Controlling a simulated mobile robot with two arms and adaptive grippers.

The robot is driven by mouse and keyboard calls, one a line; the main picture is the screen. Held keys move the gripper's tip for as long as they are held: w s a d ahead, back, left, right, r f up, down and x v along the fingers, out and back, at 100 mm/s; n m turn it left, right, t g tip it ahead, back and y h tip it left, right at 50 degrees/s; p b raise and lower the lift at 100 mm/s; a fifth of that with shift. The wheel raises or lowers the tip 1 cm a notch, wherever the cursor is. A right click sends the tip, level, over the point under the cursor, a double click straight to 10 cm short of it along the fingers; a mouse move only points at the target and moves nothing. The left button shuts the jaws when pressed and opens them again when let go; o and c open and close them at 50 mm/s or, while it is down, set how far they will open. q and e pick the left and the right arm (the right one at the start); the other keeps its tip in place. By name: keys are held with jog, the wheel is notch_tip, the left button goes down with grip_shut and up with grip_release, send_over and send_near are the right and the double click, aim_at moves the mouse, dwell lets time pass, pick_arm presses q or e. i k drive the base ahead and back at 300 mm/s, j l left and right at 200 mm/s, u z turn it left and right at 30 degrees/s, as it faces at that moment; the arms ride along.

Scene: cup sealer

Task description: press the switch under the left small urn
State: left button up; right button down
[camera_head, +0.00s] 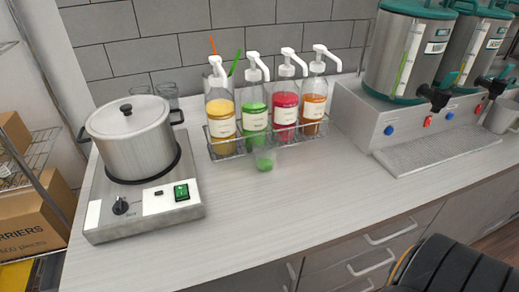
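The left small urn (405,50) is a steel cylinder with teal bands and a black tap, standing on a steel base (365,115) at the back right. On the base's front below it are a round blue button (389,130) and a small red part (428,121) under the tap. I cannot tell from this view which is the switch, or its state. Neither of my grippers shows.
A hot plate (145,215) with a lidded pot (137,140) stands at left. A drip tray (440,148) lies before the urns. A dark ribbed object (455,268) fills the bottom right. The front counter is clear.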

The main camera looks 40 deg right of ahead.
aim_at(429, 118)
jog(key=z, duration=2.2)
